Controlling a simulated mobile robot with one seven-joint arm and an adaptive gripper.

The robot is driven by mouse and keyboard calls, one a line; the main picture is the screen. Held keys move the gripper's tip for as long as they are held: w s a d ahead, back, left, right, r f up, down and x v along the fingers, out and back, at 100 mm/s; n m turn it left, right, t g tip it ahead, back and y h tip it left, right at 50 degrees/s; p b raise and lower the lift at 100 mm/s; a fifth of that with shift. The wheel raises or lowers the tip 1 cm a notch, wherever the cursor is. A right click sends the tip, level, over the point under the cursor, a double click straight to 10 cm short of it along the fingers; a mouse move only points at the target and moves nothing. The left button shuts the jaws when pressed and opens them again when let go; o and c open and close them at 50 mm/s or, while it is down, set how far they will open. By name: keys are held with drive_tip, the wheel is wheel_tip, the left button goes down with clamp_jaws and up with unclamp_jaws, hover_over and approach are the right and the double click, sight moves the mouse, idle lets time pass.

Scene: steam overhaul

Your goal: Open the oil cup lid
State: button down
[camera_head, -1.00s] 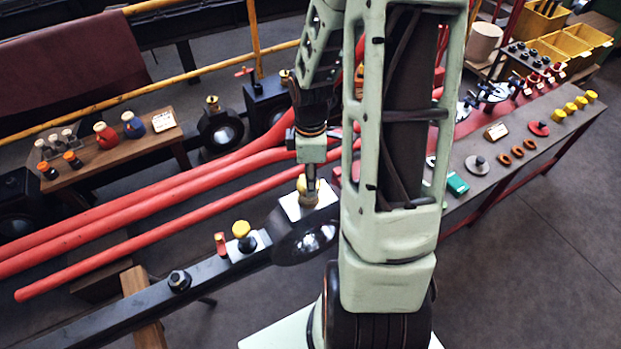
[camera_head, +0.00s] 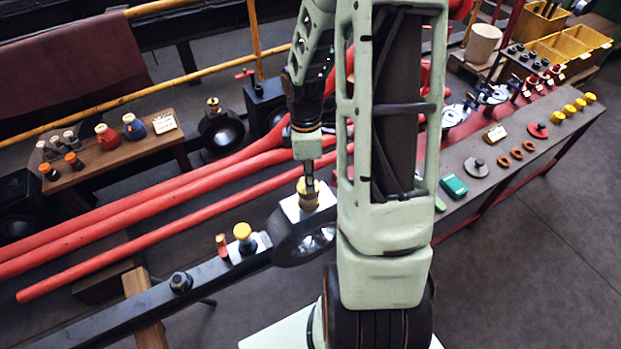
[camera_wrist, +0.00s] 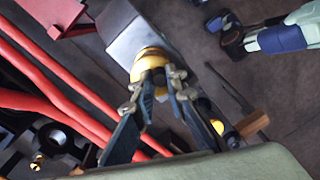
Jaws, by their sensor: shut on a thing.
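The oil cup (camera_head: 309,202) is a brass cup with a yellow lid (camera_head: 306,187), standing upright on the bright block at the end of the black rod. In the head view my gripper (camera_head: 308,180) points down onto it from above. In the wrist view the yellow lid (camera_wrist: 149,60) sits between the fingertips of my gripper (camera_wrist: 155,80), which are shut on it. The lid still appears to sit on the cup. My fingers hide part of the lid.
A second, yellow-topped cup (camera_head: 243,236) and a small red-brown piece (camera_head: 222,246) stand farther left along the rod (camera_head: 130,312). Red pipes (camera_head: 170,215) run behind the rod. A long bench (camera_head: 520,150) with small parts stands at right.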

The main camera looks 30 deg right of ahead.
sight(302, 179)
drive_tip(key=shift+w+r+g+p, duration=0.4)
drive_tip(key=shift+g+p, duration=0.3)
drive_tip(key=shift+g, duration=0.1)
drive_tip(key=shift+w+r+g+p, duration=0.2)
drive_tip(key=shift+w+g+p, duration=0.55)
drive_tip(key=shift+g, duration=0.45)
drive_tip(key=w+g, duration=0.1)
drive_tip(key=g, duration=0.1)
drive_tip(key=w+g+b, duration=0.1)
drive_tip(key=g, duration=0.1)
drive_tip(key=shift+a, duration=0.1)
drive_tip(key=shift+w+r+g, duration=0.1)
drive_tip(key=shift+w+g, duration=0.2)
drive_tip(key=shift+g, duration=0.4)
drive_tip(key=shift+w+g, duration=0.25)
drive_tip(key=shift+g, duration=0.45)
drive_tip(key=shift+w+g, duration=0.15)
drive_tip(key=shift+g, duration=0.15)
drive_tip(key=c, duration=1.9)
unclamp_jaws()
drive_tip(key=shift+c, duration=0.2)
drive_tip(key=shift+r, duration=0.1)
